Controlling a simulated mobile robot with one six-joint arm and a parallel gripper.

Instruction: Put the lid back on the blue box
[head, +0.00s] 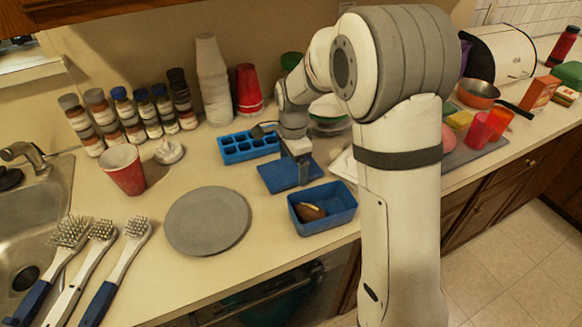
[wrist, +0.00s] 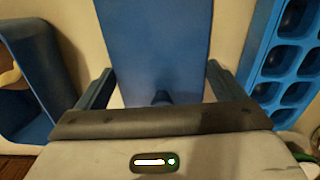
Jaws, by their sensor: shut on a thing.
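The blue lid (head: 277,178) is a flat blue panel in the middle of the counter in the head view. It fills the top centre of the wrist view (wrist: 155,45), with a small dark knob (wrist: 162,97) near its close edge. My gripper (head: 303,168) is shut on the lid, with a finger at each side of it in the wrist view (wrist: 160,80). I cannot tell whether the lid touches the counter. The blue box (head: 336,222) stands open near the counter's front edge, with a brown item (head: 310,211) inside. It shows at the left in the wrist view (wrist: 42,85).
A blue compartment tray (head: 233,160) lies behind the lid. A grey round plate (head: 207,220) lies left of the box. A red cup (head: 124,170), bottles, stacked cups and brushes (head: 117,265) stand or lie further left. A frying pan (head: 478,93) is at right.

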